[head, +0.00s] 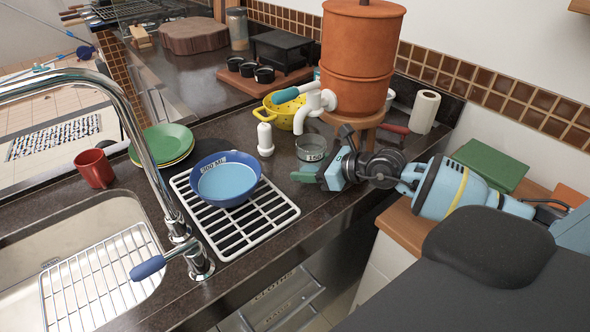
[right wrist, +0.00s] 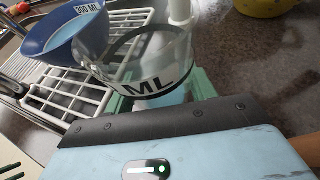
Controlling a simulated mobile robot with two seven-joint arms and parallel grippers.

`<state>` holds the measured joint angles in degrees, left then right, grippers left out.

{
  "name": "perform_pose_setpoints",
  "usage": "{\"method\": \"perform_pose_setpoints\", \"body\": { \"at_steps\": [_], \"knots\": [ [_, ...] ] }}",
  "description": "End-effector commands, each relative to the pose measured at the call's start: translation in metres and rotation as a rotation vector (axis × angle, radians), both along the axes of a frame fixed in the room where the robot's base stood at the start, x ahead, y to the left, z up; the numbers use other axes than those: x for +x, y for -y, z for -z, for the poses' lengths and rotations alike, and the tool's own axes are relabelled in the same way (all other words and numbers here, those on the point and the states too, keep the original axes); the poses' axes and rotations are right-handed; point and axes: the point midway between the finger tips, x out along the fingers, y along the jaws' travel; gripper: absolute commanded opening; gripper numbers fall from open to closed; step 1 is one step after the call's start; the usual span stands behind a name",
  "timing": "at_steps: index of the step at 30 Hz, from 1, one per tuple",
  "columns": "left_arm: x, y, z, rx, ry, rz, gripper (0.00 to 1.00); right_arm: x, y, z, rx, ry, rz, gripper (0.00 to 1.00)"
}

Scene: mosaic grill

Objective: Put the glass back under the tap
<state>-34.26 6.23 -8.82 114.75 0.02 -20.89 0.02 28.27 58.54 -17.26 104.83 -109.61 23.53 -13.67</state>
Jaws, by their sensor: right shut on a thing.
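The clear glass (head: 311,154) with an ML label is at the counter's edge side of the terracotta water filter (head: 357,60). The white tap (head: 312,104) with a blue handle sticks out of the filter above and behind the glass in the head view. My right gripper (head: 308,173) has green fingers and is shut on the glass. In the right wrist view the glass (right wrist: 150,62) stands upright between the green fingers, looking empty. I cannot tell whether it touches the counter or is straight below the spout. My left gripper is not in view.
A blue 300 ML bowl (head: 226,178) sits on a white rack (head: 247,233) to the left. A white bottle-like piece (head: 265,140) and a yellow colander (head: 279,117) are close to the glass. The filter's wooden stand (head: 345,120) is just behind. Bare counter lies in front.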

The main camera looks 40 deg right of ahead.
Motion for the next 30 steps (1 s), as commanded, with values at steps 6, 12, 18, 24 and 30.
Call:
{"method": "perform_pose_setpoints", "body": {
  "at_steps": [6,12,18,24,30],
  "knots": [
    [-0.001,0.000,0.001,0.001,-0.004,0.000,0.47,0.003,-0.001,0.001,0.000,0.001,0.001,0.18],
    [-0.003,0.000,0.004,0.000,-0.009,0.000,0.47,0.020,-0.011,0.010,0.003,0.003,-0.001,0.18],
    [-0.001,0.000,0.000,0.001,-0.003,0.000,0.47,0.031,-0.016,0.019,0.002,0.002,-0.001,0.18],
    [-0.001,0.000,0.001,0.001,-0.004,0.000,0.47,0.031,-0.016,0.020,0.000,0.001,-0.001,0.18],
    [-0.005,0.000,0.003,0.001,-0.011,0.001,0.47,0.030,-0.016,0.025,0.000,-0.001,-0.001,0.57]
  ]
}}
